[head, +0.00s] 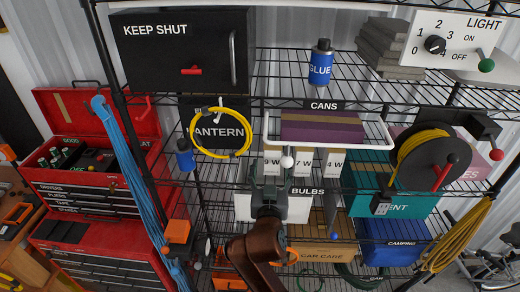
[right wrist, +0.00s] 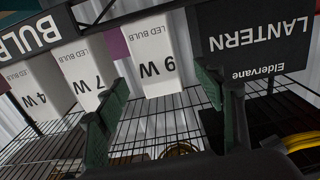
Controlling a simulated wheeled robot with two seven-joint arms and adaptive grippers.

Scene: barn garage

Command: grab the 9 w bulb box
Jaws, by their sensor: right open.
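The 9 W bulb box (head: 271,164) is a small white carton on the wire shelf, leftmost of three bulb boxes in the head view. In the right wrist view the 9 W bulb box (right wrist: 154,57) appears upside down, its printed front facing me. My right gripper (head: 268,190) is open in front of and below it. In the wrist view the dark green fingers of the right gripper (right wrist: 164,82) are spread to either side of the box's lower picture area, with nothing between them. My left gripper is not in view.
The 7 W box (right wrist: 86,72) and 4 W box (right wrist: 37,87) stand beside it. The black lantern box (right wrist: 252,35) is on its other side. A BULBS label (head: 307,191) marks the shelf edge. A white-railed CANS tray (head: 385,134) is above.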

